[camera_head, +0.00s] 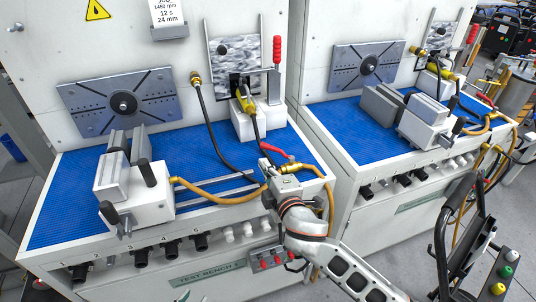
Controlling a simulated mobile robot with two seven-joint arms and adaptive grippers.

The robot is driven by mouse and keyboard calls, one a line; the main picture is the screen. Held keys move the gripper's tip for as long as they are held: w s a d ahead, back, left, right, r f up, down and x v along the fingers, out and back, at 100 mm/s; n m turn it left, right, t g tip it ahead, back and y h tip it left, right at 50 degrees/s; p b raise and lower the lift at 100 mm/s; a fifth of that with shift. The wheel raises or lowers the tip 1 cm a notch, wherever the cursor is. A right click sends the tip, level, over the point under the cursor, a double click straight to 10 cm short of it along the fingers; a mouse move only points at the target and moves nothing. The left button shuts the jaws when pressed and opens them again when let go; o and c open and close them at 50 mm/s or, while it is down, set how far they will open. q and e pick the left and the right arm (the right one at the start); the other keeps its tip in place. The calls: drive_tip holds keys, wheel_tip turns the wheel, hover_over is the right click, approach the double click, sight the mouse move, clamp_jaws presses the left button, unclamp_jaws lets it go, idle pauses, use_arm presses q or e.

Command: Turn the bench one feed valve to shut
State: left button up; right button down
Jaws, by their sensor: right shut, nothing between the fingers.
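The left test bench (60,222) has a blue mat and a front label whose number I cannot read clearly. A red valve lever (274,150) shows near its front right corner, with a yellow hose (215,196) close by. My right gripper (267,162) comes in from the lower right and is shut. Its fingers are just below the red lever, at or very close to it; I cannot tell if they touch. The gripper and wrist hide the valve body. My left gripper is not in view.
A clamp vise (140,205) stands on the mat at the left. A fixture with a red upright handle (277,50) stands at the back. A second bench (345,125) is on the right, with a red lever (485,98). A cart with coloured knobs (497,289) is at lower right.

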sight(264, 147)
drive_tip(key=x, duration=0.3)
drive_tip(key=shift+w, duration=0.2)
drive_tip(key=shift+w+d+f, duration=0.15)
drive_tip(key=shift+w+d, duration=0.15)
drive_tip(key=shift+w, duration=0.2)
drive_tip(key=shift+w+d+f, duration=0.1)
drive_tip(key=shift+w+d, duration=0.2)
drive_tip(key=shift+w, duration=0.25)
drive_tip(key=shift+w+d+f, duration=0.15)
drive_tip(key=shift+w+d, duration=0.15)
drive_tip(key=shift+w, duration=0.3)
drive_tip(key=shift+w+m+h, duration=0.15)
drive_tip(key=shift+m+h, duration=0.15)
drive_tip(key=shift+h, duration=0.1)
